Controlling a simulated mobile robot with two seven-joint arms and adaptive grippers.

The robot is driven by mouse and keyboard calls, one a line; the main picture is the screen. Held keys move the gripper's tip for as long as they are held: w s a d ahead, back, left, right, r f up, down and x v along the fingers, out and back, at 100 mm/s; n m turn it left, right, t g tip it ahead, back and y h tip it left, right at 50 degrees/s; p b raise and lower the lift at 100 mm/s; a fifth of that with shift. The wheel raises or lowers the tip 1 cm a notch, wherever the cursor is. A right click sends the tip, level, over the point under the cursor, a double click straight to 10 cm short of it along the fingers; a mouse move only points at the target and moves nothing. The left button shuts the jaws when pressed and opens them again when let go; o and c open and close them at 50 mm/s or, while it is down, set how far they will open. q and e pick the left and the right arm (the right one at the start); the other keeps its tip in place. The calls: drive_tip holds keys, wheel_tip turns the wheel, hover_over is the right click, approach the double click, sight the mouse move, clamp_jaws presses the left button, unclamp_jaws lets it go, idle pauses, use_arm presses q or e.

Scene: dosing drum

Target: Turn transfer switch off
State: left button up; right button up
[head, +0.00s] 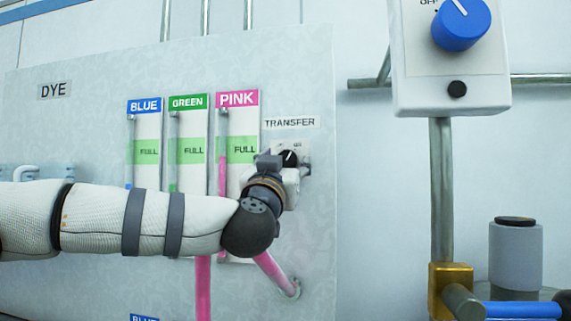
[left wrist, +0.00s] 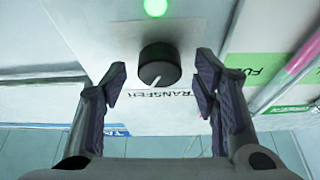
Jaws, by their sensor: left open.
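The transfer switch is a round black knob (left wrist: 159,66) on a pale plate, with a white pointer mark on it. In the left wrist view the picture is upside down and the mark points toward the TRANSFER label (left wrist: 158,94), a little to the left. A green lamp (left wrist: 155,7) glows beside the knob. In the head view the knob (head: 290,157) shows partly behind my left gripper (head: 278,165), under the TRANSFER label. My left gripper is open, with one finger on each side of the knob and a gap on both sides. My right gripper is not in view.
BLUE, GREEN and PINK dye gauges (head: 190,140) stand left of the switch on the grey panel (head: 80,120), partly behind my left arm. A pink pipe (head: 268,268) runs below. A white box with a blue dial (head: 461,24) stands at the right.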

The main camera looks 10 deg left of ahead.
use_arm(q)
drive_tip(key=shift+w, duration=0.2)
drive_tip(key=c, duration=1.2)
drive_tip(key=shift+n, duration=0.3)
drive_tip(key=shift+o, duration=0.2)
drive_tip(key=n+y, duration=0.1)
drive_tip(key=n, duration=0.1)
drive_tip(key=n+y, duration=0.2)
drive_tip(key=n, duration=0.1)
drive_tip(key=n+y, duration=0.1)
drive_tip(key=n, duration=0.1)
drive_tip(key=shift+d+r+n+g+y, duration=0.1)
drive_tip(key=shift+d+n+g+y, duration=0.2)
drive_tip(key=shift+n+g, duration=0.1)
drive_tip(key=n+g+y, duration=0.1)
drive_tip(key=n, duration=0.2)
drive_tip(key=n+g+y, duration=0.1)
drive_tip(key=n, duration=0.3)
drive_tip(key=shift+n+y, duration=0.3)
drive_tip(key=shift+n, duration=0.3)
drive_tip(key=o, duration=1.2)
drive_tip(key=shift+c, duration=0.2)
